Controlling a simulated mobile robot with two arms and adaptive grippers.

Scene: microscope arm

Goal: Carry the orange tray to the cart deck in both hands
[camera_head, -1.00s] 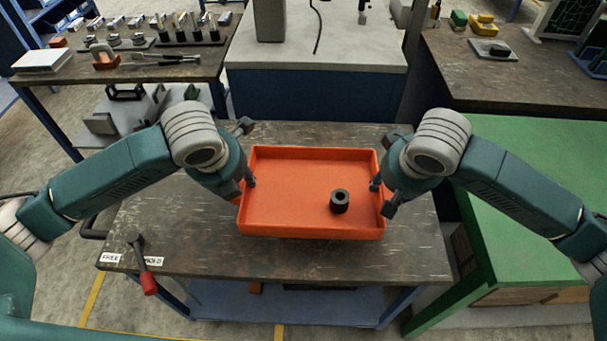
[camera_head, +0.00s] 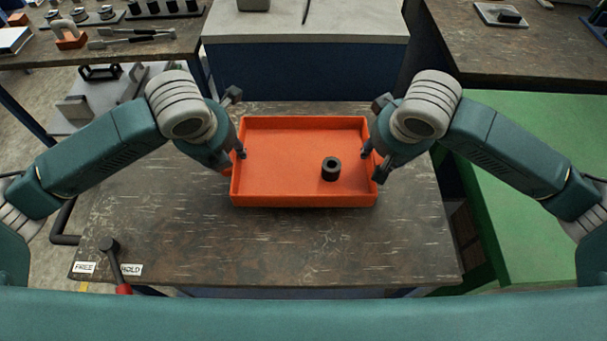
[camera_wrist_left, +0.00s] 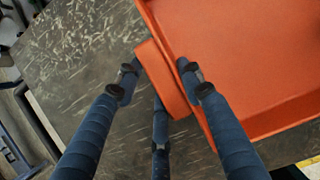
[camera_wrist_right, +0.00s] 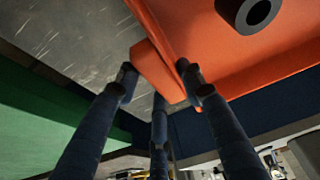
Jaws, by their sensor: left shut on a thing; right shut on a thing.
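The orange tray (camera_head: 285,165) is in the middle of the head view, over the dark worn deck (camera_head: 270,245). I cannot tell whether it rests on the deck or is just above it. A black ring-shaped part (camera_head: 331,169) sits inside it, right of centre; it also shows in the right wrist view (camera_wrist_right: 249,10). My left gripper (camera_head: 240,152) is shut on the tray's left end; in the left wrist view (camera_wrist_left: 160,75) its fingers straddle the orange handle. My right gripper (camera_head: 370,155) is shut on the right end, its fingers around the handle in the right wrist view (camera_wrist_right: 158,78).
A lever with a red grip (camera_head: 118,265) stands at the deck's front left by FREE and HOLD labels. A grey-topped bench (camera_head: 305,25) is behind. A green table (camera_head: 530,170) is at right, a tool bench (camera_head: 150,48) at back left. The deck's front is clear.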

